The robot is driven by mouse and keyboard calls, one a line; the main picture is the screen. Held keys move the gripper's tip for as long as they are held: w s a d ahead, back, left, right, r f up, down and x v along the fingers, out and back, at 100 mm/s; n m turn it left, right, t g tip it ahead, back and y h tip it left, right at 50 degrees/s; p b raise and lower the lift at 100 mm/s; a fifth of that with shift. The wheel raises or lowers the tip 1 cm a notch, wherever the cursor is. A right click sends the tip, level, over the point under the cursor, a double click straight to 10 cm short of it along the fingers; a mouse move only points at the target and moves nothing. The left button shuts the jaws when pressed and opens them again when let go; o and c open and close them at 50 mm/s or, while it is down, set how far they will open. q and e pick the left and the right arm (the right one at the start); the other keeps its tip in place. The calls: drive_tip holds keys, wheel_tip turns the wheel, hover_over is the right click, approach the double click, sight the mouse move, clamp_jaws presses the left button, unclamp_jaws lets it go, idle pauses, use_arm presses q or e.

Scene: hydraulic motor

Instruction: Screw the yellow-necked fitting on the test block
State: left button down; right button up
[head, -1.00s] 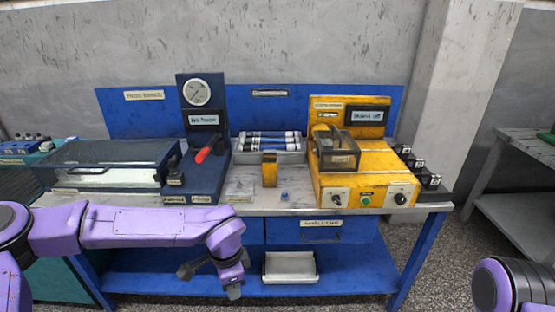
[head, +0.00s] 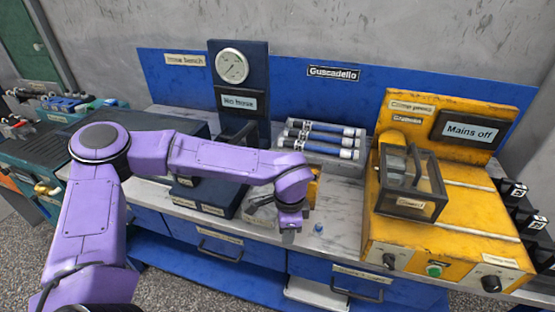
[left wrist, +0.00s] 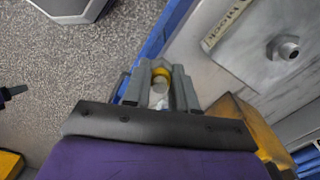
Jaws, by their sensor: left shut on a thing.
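My left gripper (head: 289,228) is over the front part of the bench top, just right of the grey test block (head: 260,214). In the left wrist view my left gripper (left wrist: 160,82) is shut on the yellow-necked fitting (left wrist: 161,73), which has a yellow ring and a pale body. The test block (left wrist: 240,42) lies to the right of the fingers there, with a round threaded port (left wrist: 286,47) standing on it. The fitting is apart from the port. In the head view the fitting cannot be made out. My right gripper is out of view.
A yellow stand (head: 313,188) is close behind my left gripper. A small blue piece (head: 319,228) lies on the bench top. The yellow compressor unit (head: 455,215) stands at right, a rack of cylinders (head: 322,140) behind. The gauge panel (head: 236,95) reads "No hose".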

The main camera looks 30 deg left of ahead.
use_arm(q)
drive_tip(key=shift+w+a+r+b, duration=0.2)
drive_tip(key=shift+w+a+r, duration=0.2)
drive_tip(key=shift+w+a, duration=0.25)
drive_tip(key=shift+w+a+r+b, duration=0.2)
drive_tip(key=shift+w+a+r, duration=0.15)
drive_tip(key=shift+w+a, duration=0.25)
drive_tip(key=a+r+m, duration=0.1)
drive_tip(key=a+r, duration=0.1)
drive_tip(key=w+a+r+m+b, duration=0.1)
drive_tip(key=a+r, duration=0.1)
drive_tip(key=w+a+r+m+b, duration=0.1)
drive_tip(key=a+r, duration=0.1)
drive_tip(key=shift+a+r, duration=0.35)
drive_tip(key=shift+a, duration=0.05)
drive_tip(key=shift+w+a+r+m, duration=0.55)
drive_tip(key=shift+w+a+m, duration=0.05)
drive_tip(key=shift+w+a, duration=0.2)
drive_tip(key=shift+f, duration=0.15)
drive_tip(key=shift+f+b, duration=0.25)
drive_tip(key=shift+b, duration=0.15)
drive_tip(key=shift+s+f+b, duration=0.15)
drive_tip(key=shift+f+b, duration=1.25)
drive_tip(key=shift+f, duration=0.8)
drive_tip(key=shift+r, duration=0.1)
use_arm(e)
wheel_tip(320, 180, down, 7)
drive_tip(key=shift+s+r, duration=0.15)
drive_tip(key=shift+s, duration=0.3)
